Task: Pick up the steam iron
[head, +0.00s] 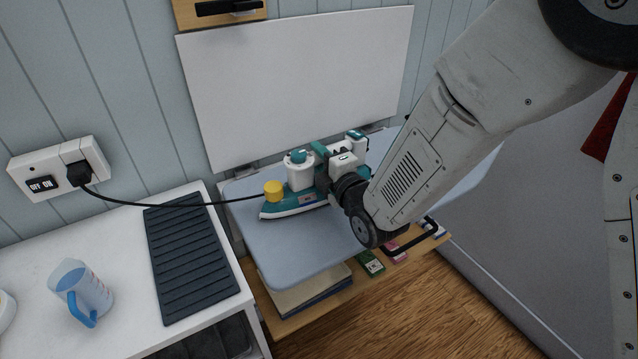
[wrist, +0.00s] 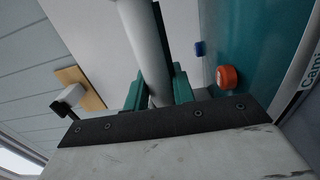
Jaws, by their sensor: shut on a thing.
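The steam iron (head: 292,207) has a teal body, a white upper part and a yellow part at its left end. It is on the pale blue ironing board in the head view. My gripper (head: 322,163) is at its right side, and my arm hides part of it. In the wrist view my gripper (wrist: 157,92) has its teal fingers closed on either side of a light grey bar, the iron's handle (wrist: 145,45). The iron's teal body with an orange knob (wrist: 227,77) fills the right side there. I cannot tell whether the sole touches the board.
A black cord runs from the wall socket (head: 48,167) to the iron. The blue ironing board (head: 285,248) has bare room in front. A white counter at left holds a dark ribbed mat (head: 190,262) and a measuring jug (head: 85,290). A white panel (head: 290,85) stands behind.

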